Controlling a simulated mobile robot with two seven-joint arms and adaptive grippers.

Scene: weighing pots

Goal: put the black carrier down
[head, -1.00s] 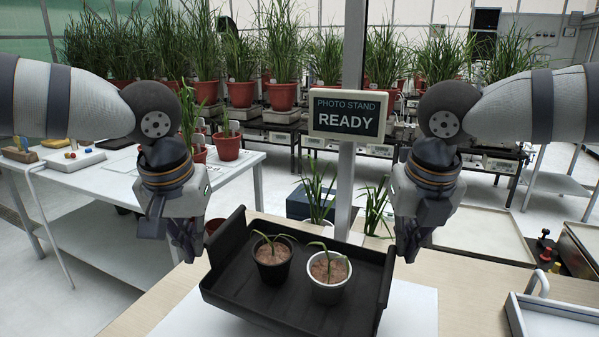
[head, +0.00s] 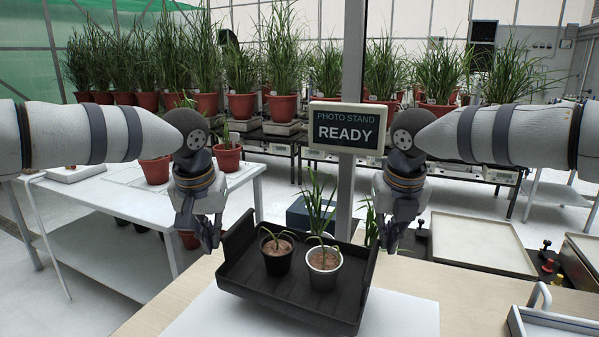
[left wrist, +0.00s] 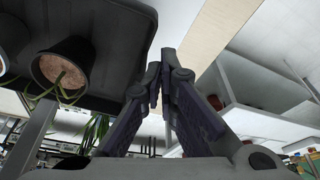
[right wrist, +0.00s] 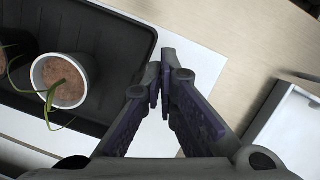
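The black carrier (head: 255,285) is a shallow tray with raised end walls, in the middle of the head view over a white sheet. It holds a black pot (head: 277,261) and a white pot (head: 322,279), each with a small green plant, both upright. Any gap under the carrier is hidden.
The white sheet (head: 405,312) lies on a wooden table (head: 470,300). Behind the carrier stand the "READY" sign (head: 347,128) on a post, a blue box (head: 303,214) and green plants. A white tray (head: 550,322) with a handle is at front right. A white table (head: 110,200) is at left.

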